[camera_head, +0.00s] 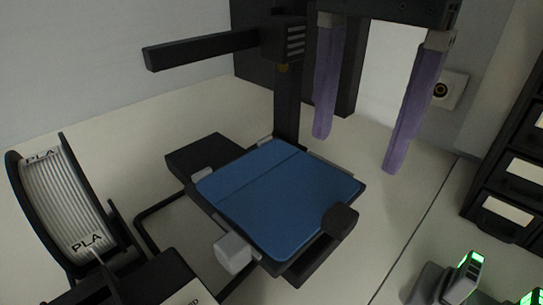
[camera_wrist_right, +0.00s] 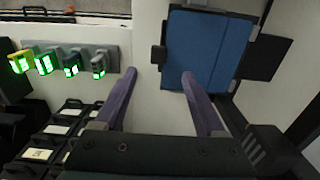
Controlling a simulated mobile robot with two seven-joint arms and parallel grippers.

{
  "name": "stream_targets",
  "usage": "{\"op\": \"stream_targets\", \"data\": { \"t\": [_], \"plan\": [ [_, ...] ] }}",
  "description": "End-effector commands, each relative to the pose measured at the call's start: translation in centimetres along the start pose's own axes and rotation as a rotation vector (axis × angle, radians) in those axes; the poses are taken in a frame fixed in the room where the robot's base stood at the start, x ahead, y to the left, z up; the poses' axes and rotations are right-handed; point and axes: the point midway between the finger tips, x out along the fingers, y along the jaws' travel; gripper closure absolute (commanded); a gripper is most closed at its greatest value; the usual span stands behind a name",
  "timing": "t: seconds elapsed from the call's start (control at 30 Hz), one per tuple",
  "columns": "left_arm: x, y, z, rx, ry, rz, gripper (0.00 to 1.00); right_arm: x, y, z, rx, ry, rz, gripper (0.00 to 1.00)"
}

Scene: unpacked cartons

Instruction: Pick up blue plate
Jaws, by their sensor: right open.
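The blue plate (camera_head: 282,195) lies flat on the bed of a small black 3D printer in the head view. It also shows in the right wrist view (camera_wrist_right: 207,48), at the top middle. My right gripper (camera_head: 357,150) is open and empty, with two purple fingers pointing down. It hangs above and behind the plate's far right side, apart from it. In the right wrist view the gripper (camera_wrist_right: 158,78) has one fingertip in front of the plate's lower edge and the other left of the plate. My left gripper is not in view.
The printer's black upright and arm (camera_head: 205,47) rise behind the plate. A PLA spool (camera_head: 68,205) stands at the left. A black drawer unit (camera_head: 508,190) is at the right. Several green-lit devices (camera_wrist_right: 70,64) stand in a row. Bare tabletop lies right of the printer.

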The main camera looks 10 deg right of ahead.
Motion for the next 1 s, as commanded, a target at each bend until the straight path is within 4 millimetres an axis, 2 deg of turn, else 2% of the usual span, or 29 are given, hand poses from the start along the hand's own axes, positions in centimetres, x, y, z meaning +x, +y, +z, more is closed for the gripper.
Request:
{"op": "stream_targets", "data": {
  "t": [0.2, 0.47, 0.7, 0.97, 1.0],
  "plan": [
    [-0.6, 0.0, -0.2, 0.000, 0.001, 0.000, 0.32, 3.0, 0.3, -0.3, 0.001, 0.012, 0.014, 0.28],
    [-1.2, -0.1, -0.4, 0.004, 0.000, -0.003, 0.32, 5.6, 0.3, -0.3, 0.001, 0.009, 0.012, 0.28],
    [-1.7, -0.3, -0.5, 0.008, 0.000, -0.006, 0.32, 9.2, 0.3, -0.4, 0.001, 0.009, 0.010, 0.28],
    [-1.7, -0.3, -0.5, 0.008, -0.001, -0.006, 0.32, 9.6, 0.2, -0.5, 0.000, 0.010, 0.008, 0.28],
    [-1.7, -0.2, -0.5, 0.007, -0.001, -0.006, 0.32, 9.6, 0.2, -0.5, 0.000, 0.010, 0.008, 0.31]
  ]
}}
